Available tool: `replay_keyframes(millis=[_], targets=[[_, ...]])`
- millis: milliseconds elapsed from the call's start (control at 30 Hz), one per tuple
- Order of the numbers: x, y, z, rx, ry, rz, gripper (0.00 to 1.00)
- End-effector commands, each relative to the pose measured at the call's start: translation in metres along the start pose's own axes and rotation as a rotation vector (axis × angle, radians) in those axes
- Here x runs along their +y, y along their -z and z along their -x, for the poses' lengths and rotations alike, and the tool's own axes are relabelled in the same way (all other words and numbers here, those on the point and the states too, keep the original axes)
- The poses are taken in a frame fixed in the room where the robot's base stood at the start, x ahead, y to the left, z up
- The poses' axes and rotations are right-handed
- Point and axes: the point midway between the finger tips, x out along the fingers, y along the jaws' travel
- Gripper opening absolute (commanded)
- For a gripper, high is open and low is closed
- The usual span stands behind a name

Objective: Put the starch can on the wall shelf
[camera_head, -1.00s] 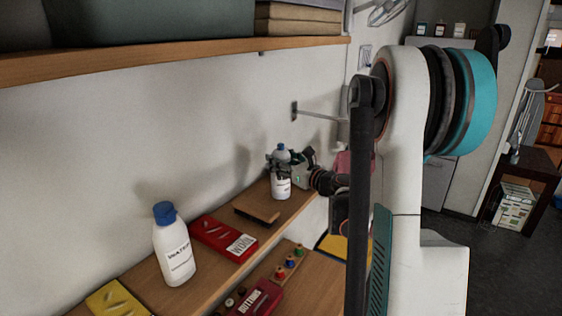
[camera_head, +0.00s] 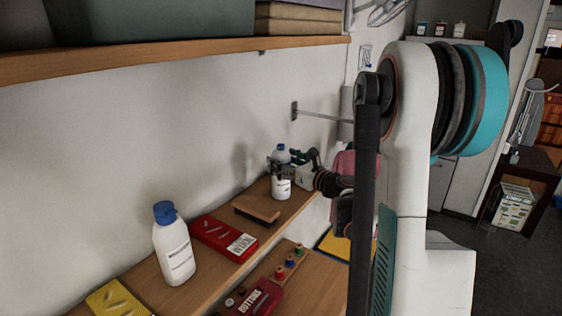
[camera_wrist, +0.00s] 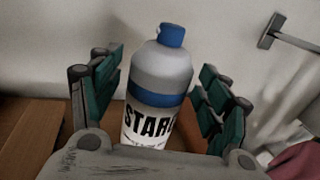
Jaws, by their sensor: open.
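The starch can (camera_head: 281,187) is a white bottle with a blue cap, upright at the far end of the wall shelf (camera_head: 208,276). In the wrist view the starch can (camera_wrist: 157,92) shows a blue band and the letters "STAR". My gripper (camera_head: 281,165) is around the can. In the wrist view my gripper (camera_wrist: 160,95) has its teal-padded fingers open on either side of the can, with gaps visible on both sides. The can's base is hidden by my gripper's palm in the wrist view.
A second white bottle (camera_head: 174,250) with a blue cap, a red box (camera_head: 222,238), a brown brush-like block (camera_head: 257,209) and a yellow packet (camera_head: 117,300) share the lower shelf. A higher wooden shelf (camera_head: 180,59) holds boxes. A wall bracket (camera_head: 318,113) sticks out beyond the can.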

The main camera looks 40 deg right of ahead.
Motion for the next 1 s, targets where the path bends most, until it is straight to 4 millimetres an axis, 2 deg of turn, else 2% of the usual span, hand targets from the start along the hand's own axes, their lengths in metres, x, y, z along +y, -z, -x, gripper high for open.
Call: replay_keyframes(millis=[300,500,700,1000], targets=[[-0.001,0.002,0.067,0.0,0.004,0.0,0.7],[-0.001,0.001,0.095,0.0,0.002,0.0,0.7],[0.0,0.001,0.105,0.0,0.0,0.0,0.7],[0.0,0.001,0.105,0.0,-0.001,0.0,0.7]])
